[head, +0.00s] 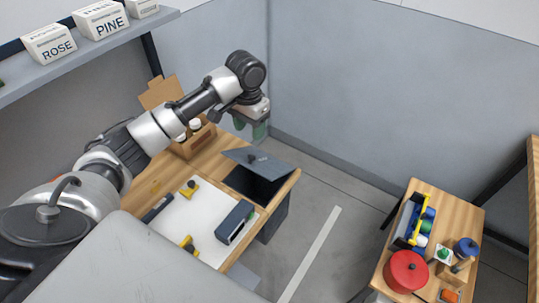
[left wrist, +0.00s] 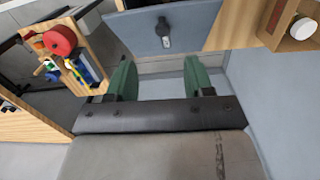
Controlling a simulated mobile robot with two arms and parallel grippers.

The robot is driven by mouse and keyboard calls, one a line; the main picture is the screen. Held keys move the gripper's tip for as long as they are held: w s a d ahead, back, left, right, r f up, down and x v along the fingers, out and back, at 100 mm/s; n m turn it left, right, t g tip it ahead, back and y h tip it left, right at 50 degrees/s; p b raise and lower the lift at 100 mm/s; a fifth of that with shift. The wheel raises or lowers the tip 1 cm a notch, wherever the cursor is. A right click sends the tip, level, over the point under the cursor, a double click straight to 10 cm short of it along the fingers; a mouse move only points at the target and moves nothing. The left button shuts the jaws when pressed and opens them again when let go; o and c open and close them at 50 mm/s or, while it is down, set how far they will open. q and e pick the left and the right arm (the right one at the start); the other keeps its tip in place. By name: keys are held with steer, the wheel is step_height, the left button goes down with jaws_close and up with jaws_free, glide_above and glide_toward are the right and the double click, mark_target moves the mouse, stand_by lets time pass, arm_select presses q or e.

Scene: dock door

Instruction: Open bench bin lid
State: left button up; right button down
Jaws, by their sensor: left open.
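The bench bin (head: 273,222) is a dark box set into the right end of the wooden bench. Its grey-blue lid (head: 275,163) with a small dark knob is tilted partly up, and the dark opening shows beneath it. My left gripper (head: 261,132) is above and behind the lid, apart from it in the head view. In the left wrist view, the green fingers of the gripper (left wrist: 160,80) are spread with nothing between them. The lid (left wrist: 140,30) and its knob show just beyond the fingers. My right gripper is in neither view.
The bench (head: 210,157) bears a cardboard box (head: 196,143) with white-topped items, a white mat (head: 190,222), yellow-and-black tools and a dark blue case (head: 235,222). A second wooden table (head: 432,195) at right holds a red pot (head: 405,271). Clear floor lies between them.

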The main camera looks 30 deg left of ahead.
arm_select(q)
step_height(320, 180, down, 3)
steer(key=shift+w+a+r+n+p, duration=0.1)
steer(key=shift+n+p, duration=0.2)
steer(key=shift+p, duration=0.2)
step_height(320, 180, down, 8)
steer(key=shift+r+p, duration=0.1)
steer(key=shift+p, duration=0.7)
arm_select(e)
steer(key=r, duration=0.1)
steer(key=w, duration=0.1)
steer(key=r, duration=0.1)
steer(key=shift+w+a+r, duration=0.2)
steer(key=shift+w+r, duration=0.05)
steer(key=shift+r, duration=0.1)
arm_select(q)
jaws_close()
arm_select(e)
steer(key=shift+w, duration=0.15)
